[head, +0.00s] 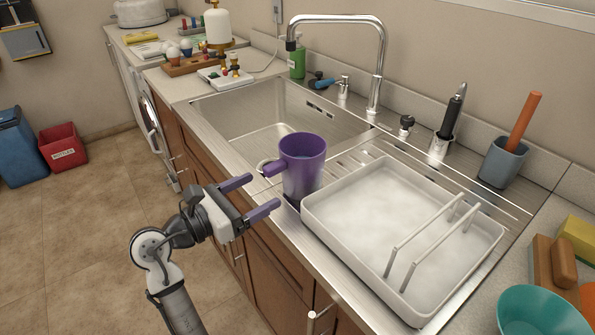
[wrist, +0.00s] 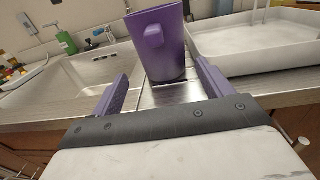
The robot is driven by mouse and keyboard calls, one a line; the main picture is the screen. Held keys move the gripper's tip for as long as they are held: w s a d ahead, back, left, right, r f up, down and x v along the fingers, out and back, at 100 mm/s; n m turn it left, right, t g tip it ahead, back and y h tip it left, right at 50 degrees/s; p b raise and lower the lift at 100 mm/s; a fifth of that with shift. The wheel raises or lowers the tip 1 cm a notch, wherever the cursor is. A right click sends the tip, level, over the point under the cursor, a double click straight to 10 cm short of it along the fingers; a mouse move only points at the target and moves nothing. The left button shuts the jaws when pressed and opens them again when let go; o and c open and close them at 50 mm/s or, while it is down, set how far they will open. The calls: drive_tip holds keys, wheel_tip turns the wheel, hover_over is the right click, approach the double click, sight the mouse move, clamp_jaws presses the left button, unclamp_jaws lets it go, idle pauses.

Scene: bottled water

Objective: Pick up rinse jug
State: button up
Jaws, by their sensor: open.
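The purple rinse jug (head: 304,170) stands upright on the metal drainboard between the sink basin and a white tray. Its handle points left, toward my gripper, in the head view. My gripper (head: 259,196) is open and empty at the counter's front edge, its purple fingers pointing at the jug from the front left. In the wrist view the jug (wrist: 160,45) stands ahead, just beyond the fingertips and between them, with its handle facing the camera. My gripper (wrist: 160,85) does not appear to touch it.
The white tray (head: 322,222) with two rails is close on the jug's right. The sink basin (head: 235,112) and tall faucet (head: 377,70) are to the left and behind. A brush holder (head: 502,163) stands at the back right. The floor in front is clear.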

sight(298, 171)
drive_tip(key=x, duration=0.6)
drive_tip(key=shift+d+p, duration=0.1)
drive_tip(key=shift+p, duration=0.25)
drive_tip(key=shift+p+x, duration=0.55)
drive_tip(key=shift+x, duration=2.1)
drive_tip(key=shift+f, duration=0.15)
drive_tip(key=c, duration=0.9)
